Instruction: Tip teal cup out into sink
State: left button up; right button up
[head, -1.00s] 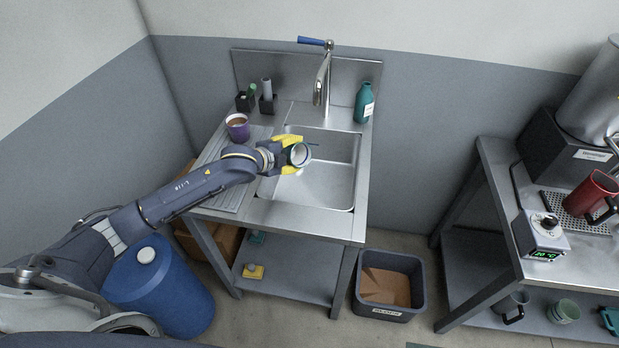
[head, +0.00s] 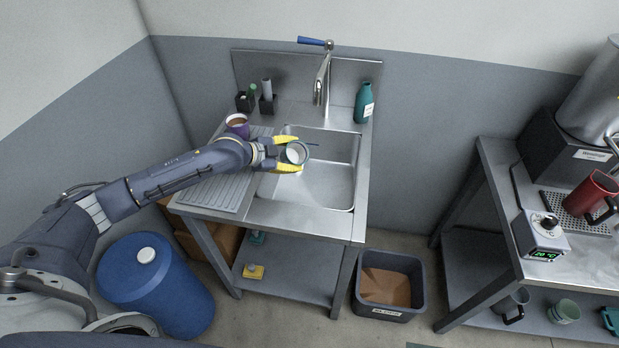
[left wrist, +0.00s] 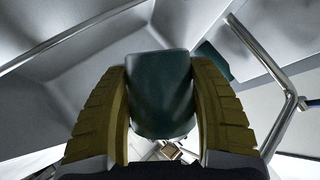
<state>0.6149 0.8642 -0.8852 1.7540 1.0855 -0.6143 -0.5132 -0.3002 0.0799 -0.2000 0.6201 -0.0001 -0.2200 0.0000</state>
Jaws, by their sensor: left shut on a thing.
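My left gripper (head: 289,154) reaches over the left part of the steel sink (head: 325,186) and is shut on the teal cup (head: 297,153). Its two yellow fingers clasp the cup's sides. In the left wrist view the cup's dark teal wall (left wrist: 160,92) sits between the fingers of the left gripper (left wrist: 161,90). My right gripper is not in view.
A tap (head: 322,80) stands behind the basin and a teal bottle (head: 364,104) at its back right. A purple cup (head: 237,125) with brown contents stands on the drainboard (head: 220,192), close to my left arm. The right side of the basin is clear.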

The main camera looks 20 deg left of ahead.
pick_arm(q)
jog(key=shift+w+a+r+n+g+h, duration=0.3)
jog(key=shift+w+a+r+n+h, duration=0.1)
jog(key=shift+w+a+n+h, duration=0.15)
jog(key=shift+w+a+r+n+g+h, duration=0.1)
jog(key=shift+a+r+n+g+h, duration=0.15)
jog(key=shift+r, duration=0.35)
jog(key=shift+w+a+r+n+g+h, duration=0.1)
jog(key=shift+a+r+n, duration=0.2)
jog(key=shift+r, duration=0.3)
jog(key=shift+w+a+r+n+g+h, duration=0.3)
jog(key=shift+a+n+h, duration=0.1)
jog(key=shift+n+h, duration=0.15)
jog(key=shift+w+a+r+n+g+h, duration=0.15)
jog(key=shift+w+a+r+n+h, duration=0.2)
jog(key=shift+n+h, duration=0.2)
jog(key=shift+a, duration=0.1)
